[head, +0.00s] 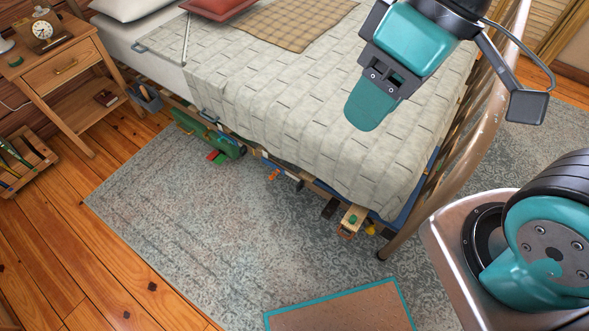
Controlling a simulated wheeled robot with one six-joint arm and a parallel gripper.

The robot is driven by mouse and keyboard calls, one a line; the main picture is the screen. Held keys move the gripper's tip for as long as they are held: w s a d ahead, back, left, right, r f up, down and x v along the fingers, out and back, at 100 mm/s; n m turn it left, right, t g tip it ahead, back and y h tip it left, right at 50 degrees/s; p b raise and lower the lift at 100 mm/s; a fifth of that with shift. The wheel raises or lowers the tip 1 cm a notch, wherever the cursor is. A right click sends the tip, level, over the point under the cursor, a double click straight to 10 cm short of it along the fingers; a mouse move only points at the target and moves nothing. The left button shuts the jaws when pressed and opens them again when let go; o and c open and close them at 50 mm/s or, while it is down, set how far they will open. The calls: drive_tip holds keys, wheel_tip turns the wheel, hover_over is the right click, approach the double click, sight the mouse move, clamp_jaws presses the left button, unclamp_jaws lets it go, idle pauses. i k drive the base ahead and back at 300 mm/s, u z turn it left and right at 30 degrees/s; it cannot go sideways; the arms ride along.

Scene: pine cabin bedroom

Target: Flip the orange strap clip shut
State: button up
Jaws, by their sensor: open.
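A small orange piece (273,175) shows at the lower edge of the bed, beside the rug. It looks like the orange strap clip, but it is too small to tell whether it is open or shut.
The bed (300,110) has a metal footboard (465,130) at right. Green, red and blue items, including a green case (205,135), crowd under its edge. A nightstand (65,70) stands at left. The patterned rug (190,215) is mostly clear, with a teal-edged mat (345,310) in front.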

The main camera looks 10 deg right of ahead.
sight(277, 171)
drive_tip(key=u, duration=2.15)
drive_tip(key=i, duration=1.8)
drive_tip(key=z, duration=3.65)
